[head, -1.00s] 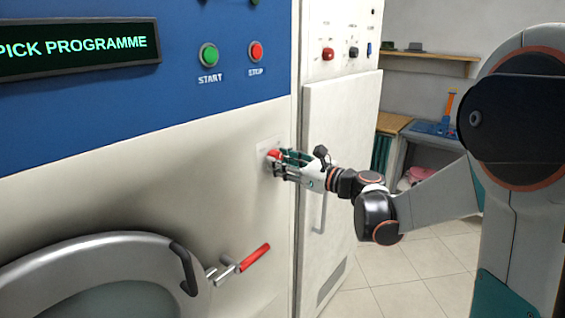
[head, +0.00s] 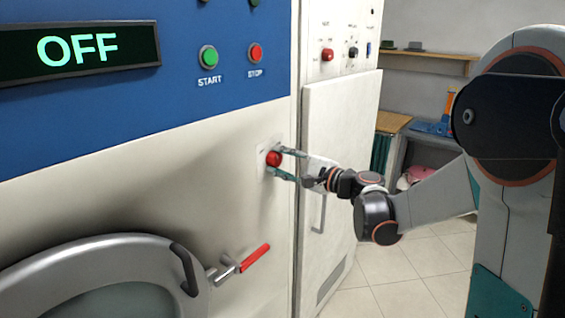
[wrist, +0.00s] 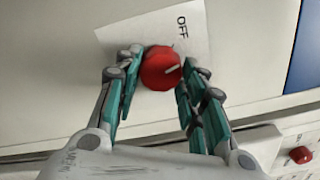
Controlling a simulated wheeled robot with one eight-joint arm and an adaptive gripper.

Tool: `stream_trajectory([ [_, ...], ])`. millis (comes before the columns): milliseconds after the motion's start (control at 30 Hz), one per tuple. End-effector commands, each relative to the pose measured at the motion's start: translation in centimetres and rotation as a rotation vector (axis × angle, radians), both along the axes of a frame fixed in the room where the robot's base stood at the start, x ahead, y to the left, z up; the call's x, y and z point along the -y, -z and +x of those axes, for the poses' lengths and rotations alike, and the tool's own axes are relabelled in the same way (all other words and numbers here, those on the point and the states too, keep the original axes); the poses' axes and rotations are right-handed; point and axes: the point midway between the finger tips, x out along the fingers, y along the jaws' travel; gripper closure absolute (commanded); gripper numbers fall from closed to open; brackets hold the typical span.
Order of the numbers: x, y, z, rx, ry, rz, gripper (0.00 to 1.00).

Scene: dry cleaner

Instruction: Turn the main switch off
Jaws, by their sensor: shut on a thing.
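The main switch is a red round knob (head: 273,158) on a pale plate on the machine's cream front panel. In the wrist view the knob (wrist: 161,68) has a white mark pointing toward the word OFF on its plate (wrist: 185,28). My gripper (head: 283,164) is at the knob, with one finger above it and one below in the head view. In the wrist view my gripper (wrist: 158,88) has its teal fingers on both sides of the knob and is shut on it. The display (head: 80,48) reads OFF.
Green START (head: 208,57) and red STOP (head: 256,53) buttons sit above on the blue panel. A red-handled lever (head: 255,257) and a round door (head: 100,270) are below left. A white cabinet (head: 335,160) stands close on the right.

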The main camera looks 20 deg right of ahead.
Motion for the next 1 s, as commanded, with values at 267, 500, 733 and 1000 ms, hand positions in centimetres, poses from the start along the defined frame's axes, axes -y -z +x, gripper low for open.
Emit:
stream_trajectory([
  [267, 0.0, 0.0, -0.02, 0.141, 0.0, -0.196, 0.86],
  [500, 0.01, -0.03, -0.02, 0.231, -0.001, -0.321, 0.86],
  [733, -0.01, -0.02, -0.03, 0.279, -0.001, -0.388, 0.86],
  [1000, -0.01, -0.01, -0.03, 0.297, -0.002, -0.412, 0.86],
])
